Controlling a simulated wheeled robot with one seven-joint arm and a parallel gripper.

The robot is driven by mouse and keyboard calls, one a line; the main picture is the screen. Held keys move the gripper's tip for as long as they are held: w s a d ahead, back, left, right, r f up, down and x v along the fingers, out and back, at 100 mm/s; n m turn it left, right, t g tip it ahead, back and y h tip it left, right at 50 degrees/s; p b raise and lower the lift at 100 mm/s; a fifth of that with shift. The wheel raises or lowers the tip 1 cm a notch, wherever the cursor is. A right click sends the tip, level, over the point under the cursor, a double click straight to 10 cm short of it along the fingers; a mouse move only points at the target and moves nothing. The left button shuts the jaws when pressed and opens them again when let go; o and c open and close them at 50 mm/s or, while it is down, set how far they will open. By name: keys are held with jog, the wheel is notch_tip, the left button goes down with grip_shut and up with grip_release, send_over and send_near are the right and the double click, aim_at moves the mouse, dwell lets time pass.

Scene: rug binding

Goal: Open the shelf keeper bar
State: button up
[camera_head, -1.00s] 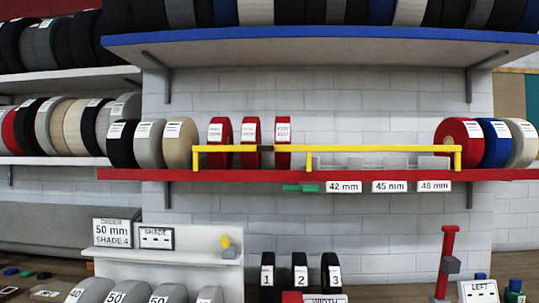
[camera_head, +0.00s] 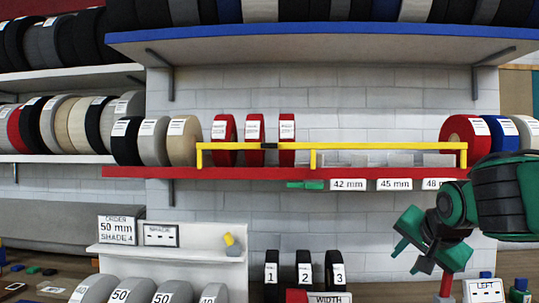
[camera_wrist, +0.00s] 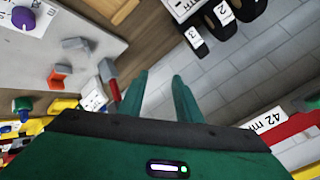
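The yellow keeper bar (camera_head: 380,146) runs along the front of the red shelf (camera_head: 165,172) in the head view, held by yellow uprights, with a dark piece (camera_head: 279,144) on it. Behind its left part stand several red rolls (camera_head: 254,140) with white labels. My gripper (camera_head: 412,250) is at the lower right of the head view, below the shelf and apart from the bar. In the wrist view its two green fingers (camera_wrist: 158,98) are spread with nothing between them.
A blue shelf (camera_head: 320,45) with rolls overhangs above. Width labels (camera_head: 348,184) hang on the red shelf's edge. Below stand numbered black rolls (camera_head: 304,270) and a white stand (camera_head: 180,258). A red post stands behind my gripper.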

jog(key=w+a+r+m+t+y, duration=0.15)
jog(key=w+a+r+t, duration=0.35)
jog(key=a+r, duration=0.7)
jog(key=m+t+y, duration=0.2)
jog(key=y, duration=0.4)
send_near(272, 146)
jog(key=w+a, duration=0.1)
jog(key=shift+h, duration=0.25)
jog(key=x, duration=1)
jog(key=shift+w+r, duration=0.1)
jog(key=shift+w, duration=0.2)
grip_shut()
